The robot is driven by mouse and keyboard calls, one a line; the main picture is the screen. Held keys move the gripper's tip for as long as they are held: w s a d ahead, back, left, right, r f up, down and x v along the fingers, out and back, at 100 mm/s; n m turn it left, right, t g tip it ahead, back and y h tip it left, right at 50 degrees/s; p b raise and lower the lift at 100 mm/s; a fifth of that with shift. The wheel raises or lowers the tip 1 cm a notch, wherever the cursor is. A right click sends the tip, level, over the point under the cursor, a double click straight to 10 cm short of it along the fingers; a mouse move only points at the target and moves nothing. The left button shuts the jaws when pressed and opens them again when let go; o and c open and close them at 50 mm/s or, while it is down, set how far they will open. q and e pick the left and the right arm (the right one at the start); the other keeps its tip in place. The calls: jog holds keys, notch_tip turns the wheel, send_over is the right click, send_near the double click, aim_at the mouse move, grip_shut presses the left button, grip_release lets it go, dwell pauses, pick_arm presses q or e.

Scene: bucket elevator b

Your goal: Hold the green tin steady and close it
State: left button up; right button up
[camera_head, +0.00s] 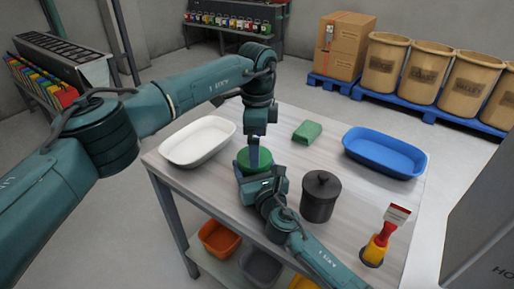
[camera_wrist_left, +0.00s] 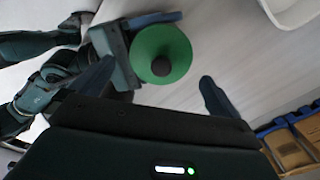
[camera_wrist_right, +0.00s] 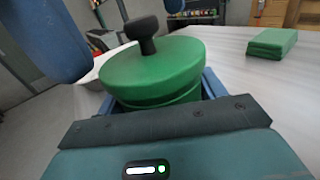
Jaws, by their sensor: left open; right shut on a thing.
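The green tin (camera_wrist_right: 165,101) stands on the table with its green lid (camera_wrist_right: 150,72) on top, black knob (camera_wrist_right: 147,35) up. In the right wrist view the lid looks slightly tilted; I cannot tell if it is fully seated. My right gripper (camera_head: 256,178) is shut on the tin's body, low at its side. My left gripper (camera_head: 254,158) points down above the lid, open and empty.
Coloured bins (camera_head: 219,239) sit on the shelf below.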

pick_arm(q)
notch_tip(320, 180, up, 9)
jog(key=shift+r, duration=0.2)
pick_arm(e)
jog(key=o, duration=1.4)
jog(key=shift+o, duration=0.2)
pick_arm(q)
jog(key=shift+r+p, duration=0.3)
pick_arm(e)
jog(key=v, duration=1.3)
jog(key=shift+s, duration=0.15)
